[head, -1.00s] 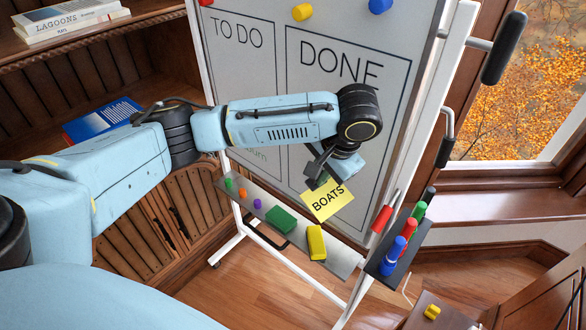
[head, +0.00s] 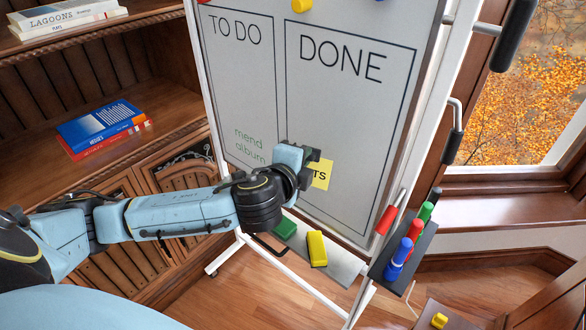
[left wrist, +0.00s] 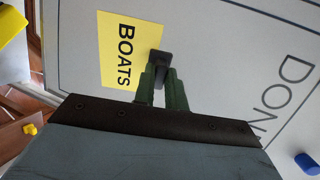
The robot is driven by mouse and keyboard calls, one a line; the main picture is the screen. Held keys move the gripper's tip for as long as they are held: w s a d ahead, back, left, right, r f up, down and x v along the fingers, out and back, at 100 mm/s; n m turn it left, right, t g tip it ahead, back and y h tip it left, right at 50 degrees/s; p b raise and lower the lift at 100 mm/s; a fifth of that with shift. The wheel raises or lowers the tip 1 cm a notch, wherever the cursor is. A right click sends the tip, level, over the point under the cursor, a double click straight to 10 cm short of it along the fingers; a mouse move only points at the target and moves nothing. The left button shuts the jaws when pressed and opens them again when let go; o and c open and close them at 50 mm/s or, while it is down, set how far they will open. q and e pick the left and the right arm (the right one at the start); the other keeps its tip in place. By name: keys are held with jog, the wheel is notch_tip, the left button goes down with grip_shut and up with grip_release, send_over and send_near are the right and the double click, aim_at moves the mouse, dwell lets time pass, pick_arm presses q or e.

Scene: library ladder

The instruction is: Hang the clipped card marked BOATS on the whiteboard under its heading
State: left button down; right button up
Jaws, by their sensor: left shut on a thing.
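The yellow card (head: 322,170) marked BOATS is in front of the whiteboard (head: 350,150), in the lower left of the DONE box. My left gripper (head: 310,162) covers part of it in the head view. In the left wrist view the card (left wrist: 128,50) is seen whole, its word running downward. My left gripper (left wrist: 160,75) is shut on the green clip (left wrist: 176,95) at the card's edge. The card is close to the board; I cannot tell whether it touches. The DONE heading (head: 342,62) is above it. My right gripper is not in view.
A tray (head: 340,262) under the board carries a green block (head: 285,229) and a yellow block (head: 317,248). Several markers (head: 405,248) stand in a side holder. Magnets sit along the board's top. The DONE box right of the card is clear.

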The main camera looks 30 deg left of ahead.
aim_at(315, 153)
pick_arm(q)
jog(key=s+m+t+h, duration=0.1)
jog(key=s+r+m+t+h+b, duration=0.1)
jog(key=h, duration=0.1)
jog(key=s+m+t+h, duration=0.1)
jog(key=s, duration=0.1)
jog(key=shift+d+r+h+b, duration=0.1)
jog(key=shift+r+h+b, duration=0.2)
jog(key=shift+r, duration=0.1)
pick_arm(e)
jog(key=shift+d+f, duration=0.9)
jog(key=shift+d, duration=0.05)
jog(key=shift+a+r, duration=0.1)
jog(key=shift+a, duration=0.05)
pick_arm(q)
jog(key=w, duration=0.2)
jog(key=w+p, duration=0.2)
jog(key=w, duration=0.1)
jog(key=shift+w+d, duration=0.3)
jog(key=shift+w, duration=0.05)
jog(key=shift+w+d, duration=0.1)
jog(key=shift+w, duration=0.75)
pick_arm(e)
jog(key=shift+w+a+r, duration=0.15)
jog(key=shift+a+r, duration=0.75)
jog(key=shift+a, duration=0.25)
